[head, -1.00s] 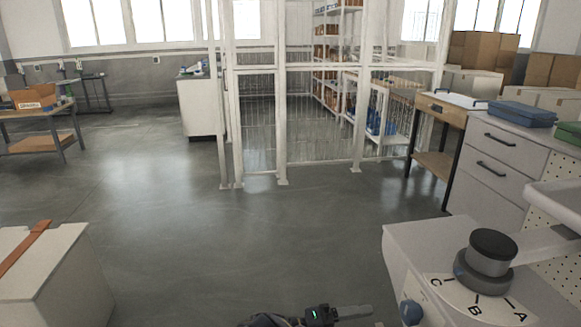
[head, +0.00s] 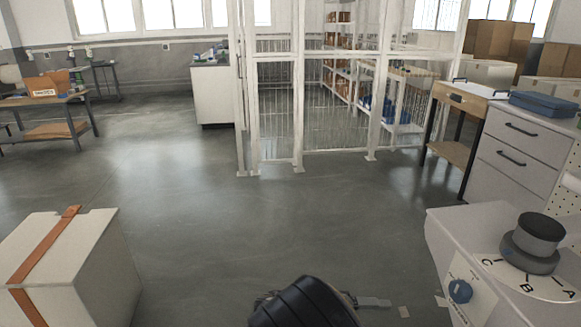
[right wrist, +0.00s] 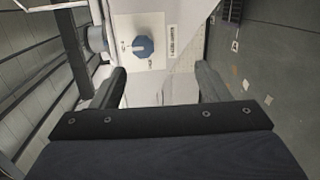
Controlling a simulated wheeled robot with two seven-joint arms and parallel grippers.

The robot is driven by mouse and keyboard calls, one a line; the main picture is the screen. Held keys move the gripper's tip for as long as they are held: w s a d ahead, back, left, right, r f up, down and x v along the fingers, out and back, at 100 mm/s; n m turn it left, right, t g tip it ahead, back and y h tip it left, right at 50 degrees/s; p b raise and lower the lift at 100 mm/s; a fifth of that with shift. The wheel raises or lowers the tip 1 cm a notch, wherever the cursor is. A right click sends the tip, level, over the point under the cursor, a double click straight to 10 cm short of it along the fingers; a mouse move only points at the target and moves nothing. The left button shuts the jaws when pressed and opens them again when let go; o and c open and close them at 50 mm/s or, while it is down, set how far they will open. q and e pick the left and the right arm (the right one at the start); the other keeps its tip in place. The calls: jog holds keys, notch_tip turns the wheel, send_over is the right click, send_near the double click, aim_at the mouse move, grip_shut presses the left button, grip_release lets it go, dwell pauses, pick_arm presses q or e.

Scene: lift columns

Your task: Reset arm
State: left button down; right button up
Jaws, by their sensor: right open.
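My right gripper (right wrist: 162,80) shows in the right wrist view with its two dark fingers spread apart and nothing between them. Beyond the fingers is a pale panel with a blue knob (right wrist: 143,46), apart from the gripper. In the head view, a dark rounded part of my arm covers the bottom centre, and it hides most of what lies beyond it. The grey control box (head: 465,240) stands to its right, with a black dial (head: 540,232) over letters A, B and C and a blue knob (head: 460,291) on its front. My left gripper is not in view.
A pale box with an orange strap (head: 100,260) stands at the lower left. A white mesh cage (head: 275,110) stands at the back. A drawer cabinet (head: 520,150) and a wooden-topped bench (head: 455,95) are at the right. The grey floor in the middle is open.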

jog(key=s+d+m+g+y, duration=0.1)
jog(key=s+d+y, duration=0.2)
jog(key=s+y, duration=0.5)
jog(key=s+d+m+g+y, duration=0.1)
jog(key=s+d+y, duration=0.2)
jog(key=s+y, duration=0.5)
notch_tip(320, 180, up, 23)
jog(key=s+a+t+y+p, duration=0.2)
jog(key=t+y+p, duration=0.2)
jog(key=p, duration=1.4)
jog(key=t, duration=0.2)
jog(key=shift+s+m+t, duration=0.4)
